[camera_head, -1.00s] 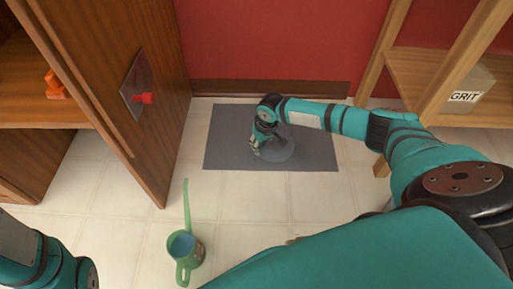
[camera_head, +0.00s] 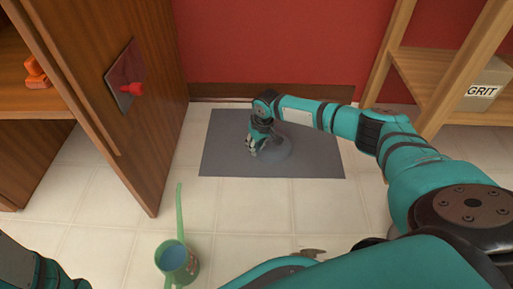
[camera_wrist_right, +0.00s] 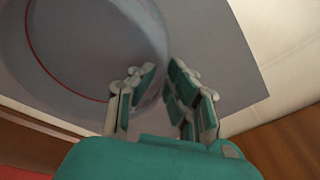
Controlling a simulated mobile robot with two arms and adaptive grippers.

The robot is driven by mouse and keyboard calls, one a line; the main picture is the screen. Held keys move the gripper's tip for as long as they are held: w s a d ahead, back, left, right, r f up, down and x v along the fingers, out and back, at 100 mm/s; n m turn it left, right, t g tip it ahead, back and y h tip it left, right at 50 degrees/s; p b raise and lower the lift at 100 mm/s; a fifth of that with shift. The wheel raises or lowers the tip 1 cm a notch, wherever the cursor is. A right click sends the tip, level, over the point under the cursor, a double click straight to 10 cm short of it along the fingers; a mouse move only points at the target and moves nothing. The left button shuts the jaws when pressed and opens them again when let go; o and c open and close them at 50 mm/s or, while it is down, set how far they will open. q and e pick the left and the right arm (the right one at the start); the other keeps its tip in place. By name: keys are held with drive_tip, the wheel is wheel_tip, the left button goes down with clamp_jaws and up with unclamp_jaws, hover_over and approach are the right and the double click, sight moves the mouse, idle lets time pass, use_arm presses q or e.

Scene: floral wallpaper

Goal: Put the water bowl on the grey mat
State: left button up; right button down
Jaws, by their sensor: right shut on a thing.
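The grey mat (camera_head: 225,160) lies flat on the floor in front of the red wall; part of it shows in the wrist view (camera_wrist_right: 235,75). The water bowl (camera_head: 281,153), grey and round, is over the mat near its middle, apparently resting on it. In the wrist view the bowl (camera_wrist_right: 85,45) shows a thin red ring inside. My right gripper (camera_head: 254,150) is shut on the bowl's near rim, with its fingers either side of the wall (camera_wrist_right: 155,105). Only part of my left arm shows at the lower left; its gripper is out of view.
A green watering can (camera_head: 178,258) stands on the tiles in front. A wooden cabinet door (camera_head: 125,120) with a red-handled plate is at the left, an orange object (camera_head: 36,72) on the shelf behind. A wooden rack (camera_head: 425,85) with a GRIT box (camera_head: 488,85) stands right.

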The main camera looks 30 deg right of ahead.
drive_tip(key=shift+f, duration=0.1)
drive_tip(key=c, duration=1.4)
unclamp_jaws()
drive_tip(key=shift+o, duration=0.2)
drive_tip(key=r+p, duration=0.3)
drive_tip(key=s+r+p, duration=0.1)
drive_tip(key=r+p, duration=0.1)
drive_tip(key=r, duration=0.2)
drive_tip(key=r+p, duration=0.3)
drive_tip(key=r, duration=0.1)
drive_tip(key=shift+s+d+p, duration=0.3)
drive_tip(key=shift+s+p, duration=0.05)
drive_tip(key=shift+s, duration=0.05)
drive_tip(key=shift+s+d+r+p, duration=0.15)
drive_tip(key=shift+r+p, duration=0.15)
drive_tip(key=shift+r, duration=0.2)
